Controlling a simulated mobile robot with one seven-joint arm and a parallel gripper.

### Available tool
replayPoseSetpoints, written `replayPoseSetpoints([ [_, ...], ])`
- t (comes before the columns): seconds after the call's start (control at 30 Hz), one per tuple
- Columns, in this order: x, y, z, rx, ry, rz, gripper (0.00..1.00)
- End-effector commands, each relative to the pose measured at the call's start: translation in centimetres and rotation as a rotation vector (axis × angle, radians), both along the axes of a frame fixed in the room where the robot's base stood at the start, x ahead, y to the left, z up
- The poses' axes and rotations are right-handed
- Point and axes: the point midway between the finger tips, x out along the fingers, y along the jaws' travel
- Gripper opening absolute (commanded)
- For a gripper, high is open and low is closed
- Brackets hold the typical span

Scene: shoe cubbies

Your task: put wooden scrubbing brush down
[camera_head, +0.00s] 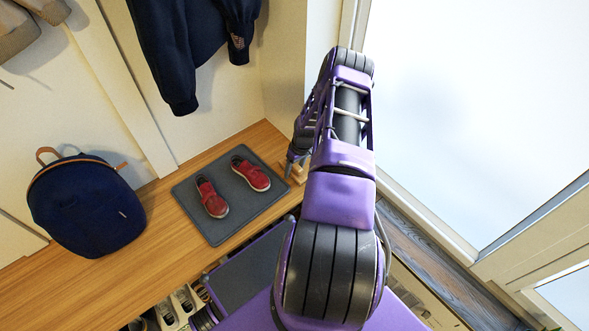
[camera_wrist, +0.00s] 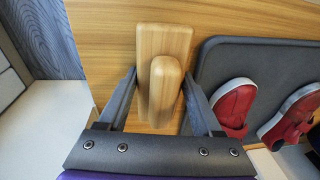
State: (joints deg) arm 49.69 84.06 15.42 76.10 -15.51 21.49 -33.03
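The wooden scrubbing brush (camera_wrist: 165,45) is a pale wood block with a rounded raised handle. In the wrist view it is between the two dark fingers of my gripper (camera_wrist: 160,76), which lie close against its sides. My gripper looks shut on it. In the head view the brush (camera_head: 298,173) shows only partly, beside my gripper, at the right end of the wooden bench (camera_head: 150,235). My arm hides the rest. Its underside is hidden, so I cannot tell whether it touches the bench top.
A dark grey mat (camera_head: 245,208) with two red shoes (camera_head: 212,198) lies just beside the brush. A navy backpack (camera_head: 88,207) stands farther left on the bench. A dark jacket (camera_head: 190,45) hangs above. Shoes (camera_head: 184,300) sit in cubbies below. Bare wood lies between backpack and mat.

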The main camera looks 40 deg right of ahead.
Motion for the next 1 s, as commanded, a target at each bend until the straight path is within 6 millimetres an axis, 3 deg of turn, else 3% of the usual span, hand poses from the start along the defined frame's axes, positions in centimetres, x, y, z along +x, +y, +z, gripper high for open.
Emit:
replayPoseSetpoints([
  [0.13, -0.1, 0.0, -0.4, -0.001, 0.0, 0.001, 0.78],
  [0.3, -0.2, 0.0, 0.6, -0.001, 0.001, 0.001, 0.78],
  [0.7, -1.1, -1.2, 9.2, -0.003, -0.001, 0.0, 0.78],
  [1.0, -1.5, -1.5, 12.1, 0.0, 0.0, 0.0, 0.78],
])
